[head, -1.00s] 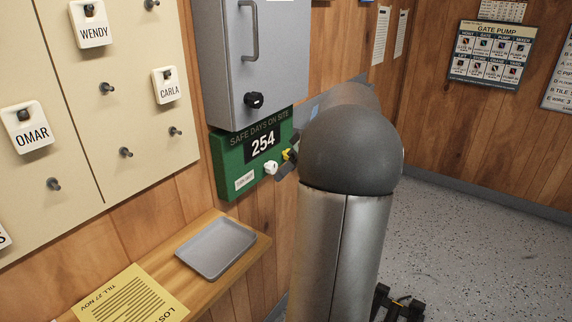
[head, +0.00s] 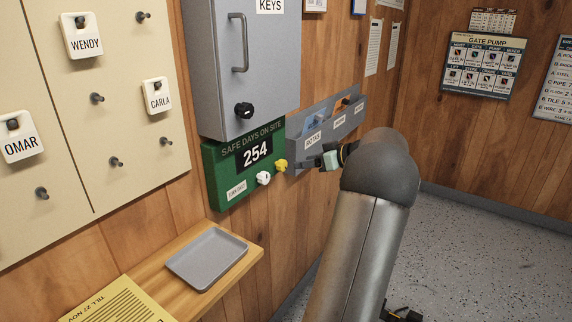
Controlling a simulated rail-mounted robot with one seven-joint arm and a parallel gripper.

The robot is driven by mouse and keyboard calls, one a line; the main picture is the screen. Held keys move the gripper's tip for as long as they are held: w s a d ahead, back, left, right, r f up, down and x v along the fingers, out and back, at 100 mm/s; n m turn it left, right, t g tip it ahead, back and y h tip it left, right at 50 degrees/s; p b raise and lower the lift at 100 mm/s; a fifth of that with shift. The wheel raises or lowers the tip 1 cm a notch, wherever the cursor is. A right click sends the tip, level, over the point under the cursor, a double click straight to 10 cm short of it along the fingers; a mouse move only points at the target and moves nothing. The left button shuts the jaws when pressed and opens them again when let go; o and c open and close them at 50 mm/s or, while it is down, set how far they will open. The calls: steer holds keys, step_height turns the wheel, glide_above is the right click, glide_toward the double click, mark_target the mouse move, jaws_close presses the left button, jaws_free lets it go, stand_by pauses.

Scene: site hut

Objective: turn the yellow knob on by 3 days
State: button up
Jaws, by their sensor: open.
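The green safe-days board (head: 216,165) hangs on the wood wall below a grey key cabinet. Its black display reads 254 (head: 255,152). The yellow knob (head: 281,166) sits at the board's lower right, beside a white knob (head: 263,178). My gripper (head: 326,160) is to the right of the yellow knob, apart from it, in front of the grey wall rack. It is open and seen from behind my arm, so the fingers show only in part. Nothing shows held in it.
The grey key cabinet (head: 268,62) with a handle and black knob is above the board. A grey wall rack (head: 345,117) is to the right. A wooden shelf (head: 254,256) with a grey tray (head: 170,265) is below. Name tags hang on a pegboard at left.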

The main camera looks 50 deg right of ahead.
mark_target(285, 164)
steer(key=x, duration=0.8)
steer(key=shift+w+p, duration=0.2)
steer(key=shift+p, duration=0.15)
steer(key=c, duration=1)
